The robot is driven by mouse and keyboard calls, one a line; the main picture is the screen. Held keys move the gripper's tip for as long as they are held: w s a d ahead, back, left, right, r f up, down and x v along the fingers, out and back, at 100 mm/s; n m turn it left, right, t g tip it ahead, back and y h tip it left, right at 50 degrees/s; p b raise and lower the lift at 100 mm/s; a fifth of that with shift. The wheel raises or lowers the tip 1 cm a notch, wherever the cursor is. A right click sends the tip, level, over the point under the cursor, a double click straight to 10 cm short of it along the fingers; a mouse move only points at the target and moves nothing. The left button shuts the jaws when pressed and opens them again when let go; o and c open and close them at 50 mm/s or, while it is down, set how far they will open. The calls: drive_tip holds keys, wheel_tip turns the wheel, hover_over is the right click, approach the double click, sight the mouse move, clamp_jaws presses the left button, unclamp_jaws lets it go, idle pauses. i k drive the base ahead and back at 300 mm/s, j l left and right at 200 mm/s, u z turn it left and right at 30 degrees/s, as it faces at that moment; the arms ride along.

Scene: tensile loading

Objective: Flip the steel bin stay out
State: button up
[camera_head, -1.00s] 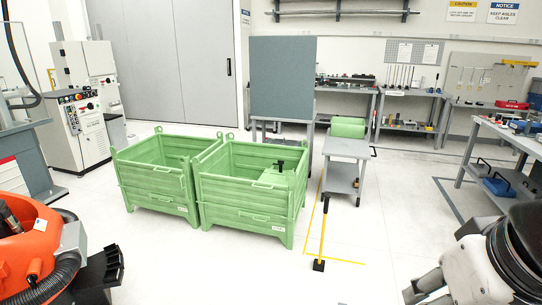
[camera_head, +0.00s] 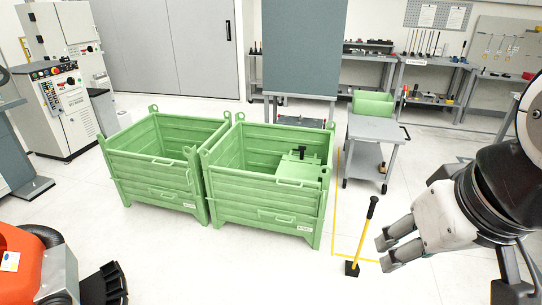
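Two green steel bins stand side by side on the floor in the head view: a left bin (camera_head: 150,178) and a right bin (camera_head: 262,203). Each has a small white label on its front, too small to read surely. In the right bin's back right corner is a green raised panel (camera_head: 306,167) with a black T-shaped handle (camera_head: 301,151). I cannot tell which part is the stay. My gripper (camera_head: 384,253) is at the right, in the air, its two fingers apart with nothing between them. It looks well clear of both bins.
A yellow post with a black grip and foot (camera_head: 358,240) stands on the floor between the right bin and my gripper. A grey cart (camera_head: 374,129) with a green box (camera_head: 373,103) stands behind. A grey panel (camera_head: 303,50) rises behind the bins. An orange machine (camera_head: 25,262) is lower left.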

sight(279, 216)
drive_tip(key=i+l+u, duration=0.3)
drive_tip(key=l+u, duration=0.25)
drive_tip(key=l, duration=0.9)
drive_tip(key=l+u, duration=0.35)
drive_tip(key=l, duration=0.95)
